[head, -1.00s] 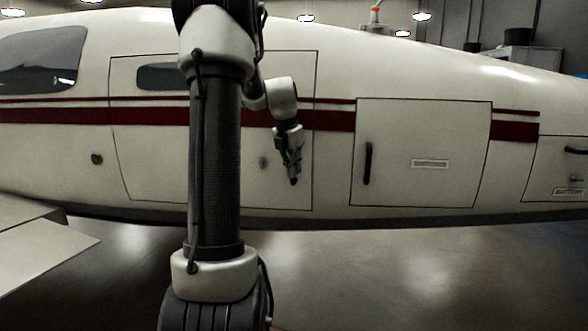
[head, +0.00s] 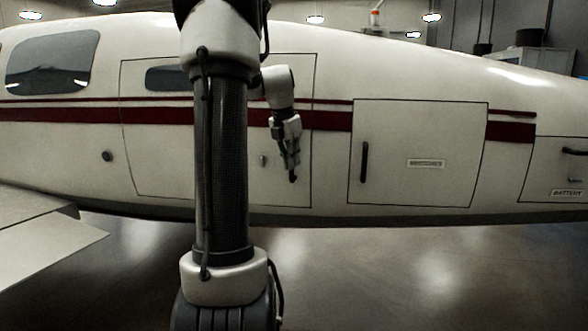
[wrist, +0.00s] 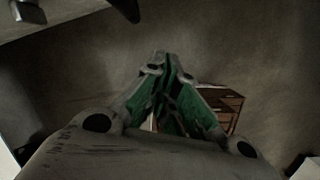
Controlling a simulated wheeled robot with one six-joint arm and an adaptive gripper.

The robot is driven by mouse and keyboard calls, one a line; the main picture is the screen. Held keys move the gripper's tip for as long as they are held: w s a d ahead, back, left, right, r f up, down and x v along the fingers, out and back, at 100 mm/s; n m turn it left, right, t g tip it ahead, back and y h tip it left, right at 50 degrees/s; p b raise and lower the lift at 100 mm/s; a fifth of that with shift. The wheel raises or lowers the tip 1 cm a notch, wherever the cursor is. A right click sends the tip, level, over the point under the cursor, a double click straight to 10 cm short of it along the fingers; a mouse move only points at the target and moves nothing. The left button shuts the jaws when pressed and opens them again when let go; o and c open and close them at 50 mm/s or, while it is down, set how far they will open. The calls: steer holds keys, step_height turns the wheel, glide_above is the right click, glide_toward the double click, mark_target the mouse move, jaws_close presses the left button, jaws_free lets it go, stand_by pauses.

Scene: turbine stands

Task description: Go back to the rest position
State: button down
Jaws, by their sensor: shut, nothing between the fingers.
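My gripper (head: 292,176) hangs with its fingers pointing down in front of the white aircraft's side, left of the switches panel (head: 418,150). In the wrist view the fingers (wrist: 166,75) come together at their tips, shut with nothing held. Green shows on the inner sides of the fingers. My arm stands tall in the middle of the head view and hides part of the cabin door (head: 150,150).
The aircraft fuselage (head: 330,90) spans the head view. A wing (head: 45,235) juts out at lower left. A battery hatch (head: 565,165) is at far right. The floor (head: 400,280) below is clear. A brown drawer unit (wrist: 222,105) shows in the wrist view.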

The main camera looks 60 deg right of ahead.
steer(key=v, duration=0.6)
steer(key=shift+s, duration=0.5)
steer(key=shift+r, duration=0.15)
